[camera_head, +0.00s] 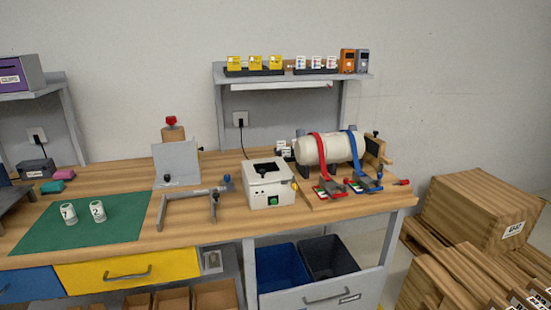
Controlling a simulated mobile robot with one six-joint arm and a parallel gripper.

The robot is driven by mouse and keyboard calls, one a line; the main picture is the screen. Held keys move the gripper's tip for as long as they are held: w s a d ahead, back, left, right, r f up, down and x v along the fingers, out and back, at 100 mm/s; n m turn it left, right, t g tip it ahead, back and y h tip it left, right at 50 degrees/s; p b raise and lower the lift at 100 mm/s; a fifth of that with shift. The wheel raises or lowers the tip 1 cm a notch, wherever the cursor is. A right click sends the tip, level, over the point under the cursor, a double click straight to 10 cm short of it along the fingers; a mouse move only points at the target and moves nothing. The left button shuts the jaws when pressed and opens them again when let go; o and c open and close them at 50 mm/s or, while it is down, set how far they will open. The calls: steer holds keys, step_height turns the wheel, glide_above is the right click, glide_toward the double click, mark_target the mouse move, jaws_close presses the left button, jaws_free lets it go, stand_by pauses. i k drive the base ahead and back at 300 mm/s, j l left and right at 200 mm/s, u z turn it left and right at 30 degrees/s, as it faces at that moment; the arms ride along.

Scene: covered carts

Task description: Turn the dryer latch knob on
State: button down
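No part is clearly marked as the dryer. A white box-shaped appliance (270,192) stands on the wooden bench near the middle. Its top has a dark opening, and its front has a green button (274,199) and a small dark knob or dot. A red knob (171,121) tops a wooden block behind that plate. Knob settings are too small to tell. My gripper is not in view.
A cream cylinder (312,150) with red and blue straps lies at the bench's right. A grey bracket frame (190,210) stands left of the white box. Two white cups (69,214) sit on a green mat (115,233). Wooden crates (478,212) stand right of the bench.

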mark_target(294, 186)
steer(key=i+j+z, duration=0.15)
steer(key=z, duration=0.2)
steer(key=i+j+z, duration=0.15)
steer(key=j+z, duration=0.25)
steer(key=i+j+z, duration=0.1)
steer(key=z, duration=0.25)
steer(key=j, duration=0.05)
